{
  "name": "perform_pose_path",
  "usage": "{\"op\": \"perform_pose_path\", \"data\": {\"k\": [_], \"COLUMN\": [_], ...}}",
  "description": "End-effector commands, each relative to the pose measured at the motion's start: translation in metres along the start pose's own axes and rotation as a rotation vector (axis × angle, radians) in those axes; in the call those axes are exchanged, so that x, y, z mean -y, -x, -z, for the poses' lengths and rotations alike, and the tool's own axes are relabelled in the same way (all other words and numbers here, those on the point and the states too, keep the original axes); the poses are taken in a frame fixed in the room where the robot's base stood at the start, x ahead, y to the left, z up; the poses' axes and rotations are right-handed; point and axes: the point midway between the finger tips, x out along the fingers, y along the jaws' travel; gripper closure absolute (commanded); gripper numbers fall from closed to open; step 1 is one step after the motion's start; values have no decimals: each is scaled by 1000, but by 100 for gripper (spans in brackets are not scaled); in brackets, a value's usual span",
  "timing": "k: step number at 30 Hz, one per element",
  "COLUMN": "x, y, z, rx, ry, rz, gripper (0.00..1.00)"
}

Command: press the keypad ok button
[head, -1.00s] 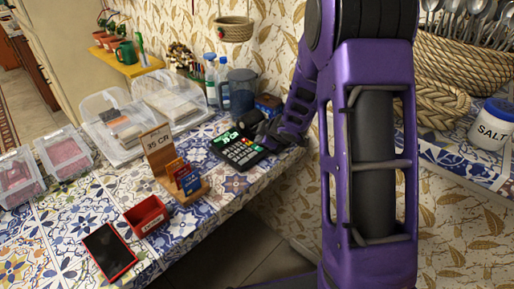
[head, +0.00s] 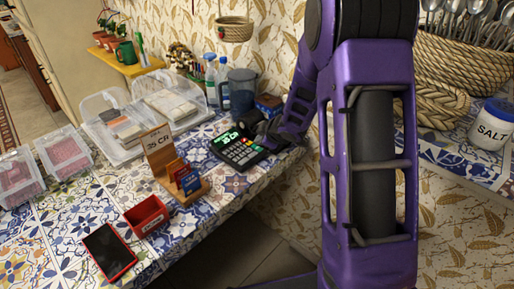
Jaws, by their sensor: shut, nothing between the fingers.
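The card terminal with a keypad (head: 240,152) lies on the patterned tile counter near its right end. Its screen (head: 226,139) glows green and its keys are dark with a few coloured ones along the right side. My gripper (head: 267,140) is shut and empty at the right edge of the keypad, reaching in from the right. I cannot tell whether its fingertips touch a key. The ok button cannot be told apart at this size.
A wooden card stand (head: 175,170), a small red box (head: 147,215) and a red-edged phone (head: 109,251) lie left of the terminal. A dark jug (head: 241,91), bottles (head: 223,75) and clear containers (head: 170,100) stand behind. A salt jar (head: 492,122) is at far right.

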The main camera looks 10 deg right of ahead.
Motion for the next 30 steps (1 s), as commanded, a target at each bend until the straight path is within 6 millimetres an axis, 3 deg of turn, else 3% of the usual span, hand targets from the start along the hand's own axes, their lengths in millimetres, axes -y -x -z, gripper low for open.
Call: {"op": "perform_pose_path", "data": {"k": [30], "x": [4], "y": [-6], "z": [-4], "rx": [0], "ry": [0], "rz": [0], "gripper": [100]}}
